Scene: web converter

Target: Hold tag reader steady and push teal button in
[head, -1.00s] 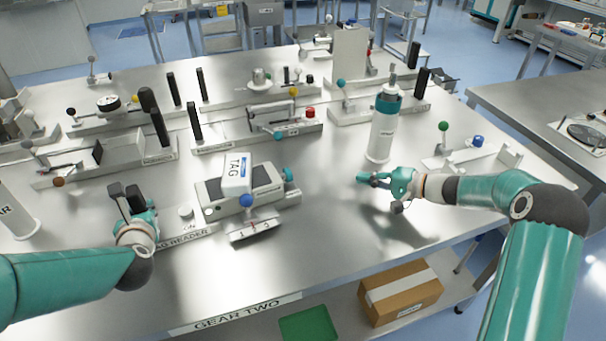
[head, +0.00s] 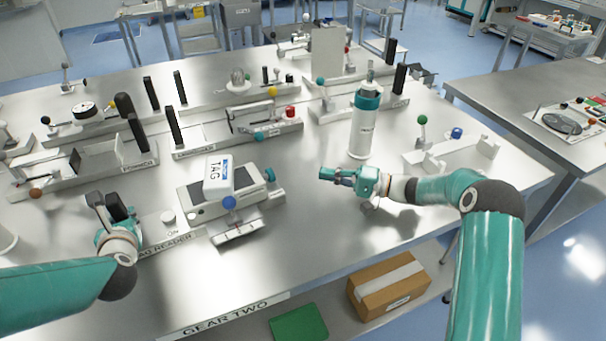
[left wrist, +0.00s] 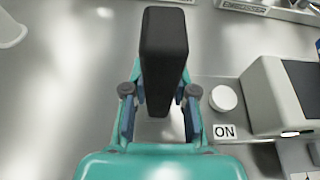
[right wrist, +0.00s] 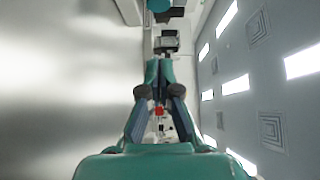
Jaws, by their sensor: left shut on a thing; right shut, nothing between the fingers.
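The tag reader (head: 205,212) is a grey box on a base plate with an ON knob (head: 168,217), a white TAG block (head: 219,172) on top and a blue ball at its front. The ON knob also shows in the left wrist view (left wrist: 223,98). The teal button (head: 270,175) sticks out of the reader's right end. My left gripper (head: 112,212) is shut on the black upright handle (left wrist: 165,55) at the base's left end. My right gripper (head: 322,173) is shut and empty, its tips pointing left at the button across a short gap.
A white and teal bottle (head: 363,130) stands just behind my right gripper. Fixtures with levers and knobs fill the back of the table, and a stand with a green ball (head: 422,120) is at the right. The table in front of the reader is clear.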

